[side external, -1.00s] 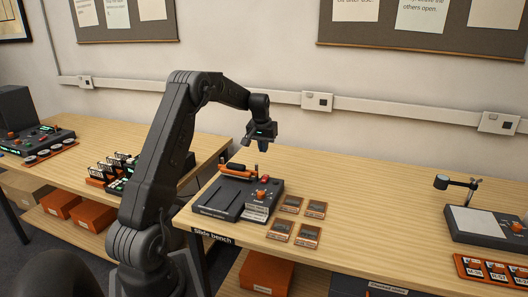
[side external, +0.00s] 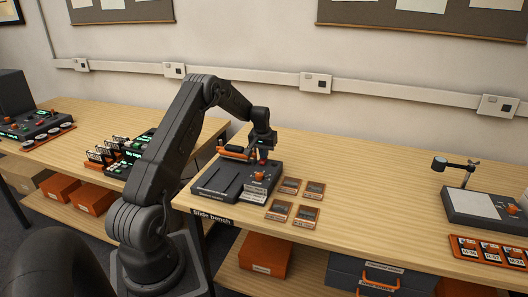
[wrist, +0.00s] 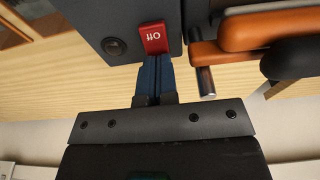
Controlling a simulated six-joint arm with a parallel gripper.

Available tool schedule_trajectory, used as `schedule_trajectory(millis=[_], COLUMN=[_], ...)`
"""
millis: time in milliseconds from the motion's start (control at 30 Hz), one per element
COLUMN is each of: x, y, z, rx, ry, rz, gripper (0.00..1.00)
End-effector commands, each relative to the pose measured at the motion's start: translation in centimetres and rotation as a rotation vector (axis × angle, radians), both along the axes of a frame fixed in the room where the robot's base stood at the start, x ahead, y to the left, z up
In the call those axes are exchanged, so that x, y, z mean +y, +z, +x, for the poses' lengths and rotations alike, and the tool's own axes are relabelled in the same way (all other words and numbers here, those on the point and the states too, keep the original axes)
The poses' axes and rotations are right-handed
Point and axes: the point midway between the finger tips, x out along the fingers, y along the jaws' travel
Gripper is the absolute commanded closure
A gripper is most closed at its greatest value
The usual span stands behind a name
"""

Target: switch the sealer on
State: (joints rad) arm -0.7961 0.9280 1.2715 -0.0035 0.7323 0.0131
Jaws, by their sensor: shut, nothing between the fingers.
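The sealer (side external: 215,182) is a dark grey machine at the left end of the slide bench, with an orange-handled bar across its back. Its red rocker switch (wrist: 154,38) shows in the wrist view and reads "Off", upside down. A dark, unlit round piece (wrist: 114,46) sits beside the switch. My gripper (side external: 263,159) is low over the sealer's back right part. In the wrist view my gripper (wrist: 155,62) is shut and empty, its blue fingertips right at the switch's edge. I cannot tell whether they touch it. The switch is hidden in the side view.
An orange knob (side external: 260,176) stands on the sealer close to my gripper. The orange handle (wrist: 265,30) and a metal pin (wrist: 206,82) are just right of the fingers in the wrist view. Several slides (side external: 290,186) lie right of the sealer.

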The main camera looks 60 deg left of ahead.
Motion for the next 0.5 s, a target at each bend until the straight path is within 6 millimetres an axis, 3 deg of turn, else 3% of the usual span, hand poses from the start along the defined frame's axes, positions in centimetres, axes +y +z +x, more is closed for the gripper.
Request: schedule_trajectory(millis=[500], x=[0.1], y=[-1.1], z=[0.1], rx=[0.006], ry=[-0.001], rz=[-0.005], gripper=[1.00])
